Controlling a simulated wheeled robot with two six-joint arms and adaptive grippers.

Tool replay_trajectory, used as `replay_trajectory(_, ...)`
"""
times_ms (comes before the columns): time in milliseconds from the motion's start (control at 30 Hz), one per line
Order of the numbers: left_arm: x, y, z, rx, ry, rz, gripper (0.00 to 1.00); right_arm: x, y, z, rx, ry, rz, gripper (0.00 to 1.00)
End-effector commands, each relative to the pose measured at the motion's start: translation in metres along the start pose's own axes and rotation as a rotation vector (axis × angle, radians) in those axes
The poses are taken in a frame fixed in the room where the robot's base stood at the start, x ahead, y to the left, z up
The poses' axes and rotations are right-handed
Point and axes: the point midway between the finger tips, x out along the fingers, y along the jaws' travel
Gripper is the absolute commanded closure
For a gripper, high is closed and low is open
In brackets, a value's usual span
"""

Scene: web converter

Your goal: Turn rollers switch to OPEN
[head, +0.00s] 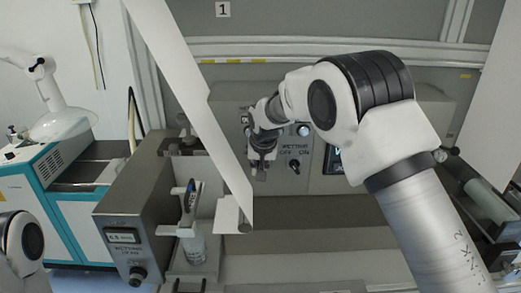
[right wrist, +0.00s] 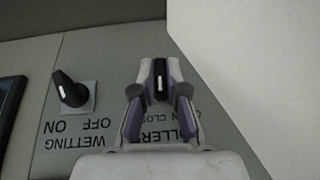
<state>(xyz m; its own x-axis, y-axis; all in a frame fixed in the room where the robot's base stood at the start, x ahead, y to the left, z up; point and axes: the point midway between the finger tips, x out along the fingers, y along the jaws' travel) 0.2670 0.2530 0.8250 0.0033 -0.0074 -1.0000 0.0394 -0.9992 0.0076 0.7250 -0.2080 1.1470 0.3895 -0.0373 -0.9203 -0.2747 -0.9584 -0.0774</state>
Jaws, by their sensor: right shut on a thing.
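The rollers switch (right wrist: 160,76) is a black knob with a white line, on the grey panel beside a partly hidden label reading ROLLERS. My right gripper (right wrist: 160,88) is shut on this knob, one finger on each side, in the right wrist view. The white line runs up and down in that view. Which label word it points at cannot be told, as my fingers cover part of the lettering. In the head view my right gripper (head: 262,166) is at the panel and hides most of the switch. My left gripper is not in view.
The WETTING switch (head: 295,165) is just right of my gripper; it also shows in the right wrist view (right wrist: 70,90). A white web sheet (head: 205,100) hangs close on the left. A dark screen (head: 333,158) is farther right. A grey control box (head: 130,220) stands lower left.

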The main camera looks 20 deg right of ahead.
Motion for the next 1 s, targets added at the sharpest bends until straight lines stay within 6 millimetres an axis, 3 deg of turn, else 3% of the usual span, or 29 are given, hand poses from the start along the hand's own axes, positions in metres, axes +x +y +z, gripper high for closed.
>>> replay_trajectory(33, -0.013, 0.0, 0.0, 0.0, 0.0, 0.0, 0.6, -0.005, -0.003, -0.002, -0.021, 0.0, 0.041, 1.0)
replay_trajectory(167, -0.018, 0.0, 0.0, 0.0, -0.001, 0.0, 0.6, 0.0, -0.003, 0.0, -0.067, 0.001, 0.154, 1.0)
replay_trajectory(600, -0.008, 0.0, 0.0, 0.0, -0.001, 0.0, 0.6, 0.005, -0.005, 0.001, -0.195, 0.002, 0.467, 1.0)
replay_trajectory(1000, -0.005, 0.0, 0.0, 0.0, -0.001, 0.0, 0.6, 0.004, -0.005, 0.001, -0.235, -0.001, 0.567, 1.0)
